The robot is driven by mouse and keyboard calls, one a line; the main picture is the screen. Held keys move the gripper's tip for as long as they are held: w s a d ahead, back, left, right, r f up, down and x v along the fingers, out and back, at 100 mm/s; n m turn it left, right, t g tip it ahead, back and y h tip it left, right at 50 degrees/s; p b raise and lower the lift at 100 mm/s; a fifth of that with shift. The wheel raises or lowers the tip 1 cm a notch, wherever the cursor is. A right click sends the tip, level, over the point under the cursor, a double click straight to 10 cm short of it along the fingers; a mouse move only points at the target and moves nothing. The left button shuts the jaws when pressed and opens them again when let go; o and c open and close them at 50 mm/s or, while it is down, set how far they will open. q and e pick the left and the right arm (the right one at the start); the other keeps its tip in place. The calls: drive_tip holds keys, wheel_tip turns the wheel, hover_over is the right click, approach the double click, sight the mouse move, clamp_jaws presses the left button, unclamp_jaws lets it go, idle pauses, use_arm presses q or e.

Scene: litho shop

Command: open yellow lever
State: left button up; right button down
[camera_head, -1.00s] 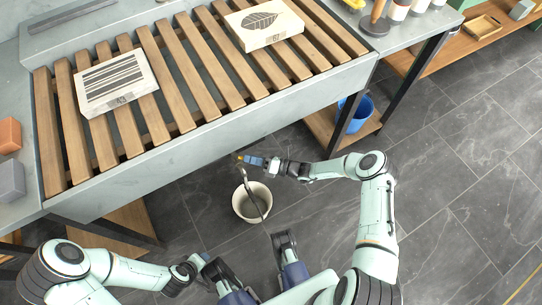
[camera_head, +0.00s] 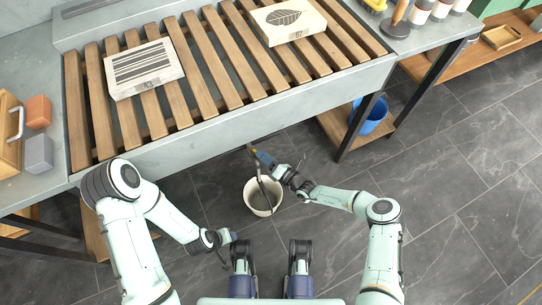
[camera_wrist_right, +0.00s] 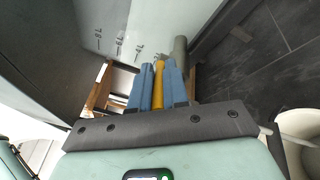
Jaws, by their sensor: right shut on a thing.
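The yellow lever (camera_wrist_right: 158,85) is between the two blue fingers of my right gripper (camera_wrist_right: 160,88) in the right wrist view. The fingers are shut on it. The lever is mostly hidden by the fingers there. My left gripper (camera_head: 232,236) is low, left of the bucket and apart from it; its finger opening is too small to make out.
The slatted bench (camera_head: 235,121) carries two printed blocks, one striped (camera_head: 145,68) and one with a leaf (camera_head: 288,20). Its dark leg (camera_head: 362,127) stands right of my right gripper, near a blue bucket (camera_head: 369,122). The floor at right is clear.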

idle(0.4)
drive_tip(key=c, duration=1.1)
unclamp_jaws()
drive_tip(key=shift+s+d, duration=0.1)
use_arm(q)
drive_tip(key=shift+g+h, duration=0.3)
drive_tip(key=shift+g, duration=0.4)
drive_tip(key=shift+s+d+r+p, duration=0.35)
drive_tip(key=shift+s+r+p, duration=0.15)
drive_tip(key=shift+s, duration=0.2)
drive_tip(key=shift+s+d+r+p, duration=0.3)
drive_tip(key=shift+s+r+p, duration=0.1)
drive_tip(key=shift+s+r, duration=0.2)
drive_tip(key=shift+s+d+r+p, duration=0.35)
drive_tip(key=shift+s+r+p, duration=0.15)
drive_tip(key=shift+s, duration=0.25)
use_arm(e)
drive_tip(key=shift+v, duration=6.6)
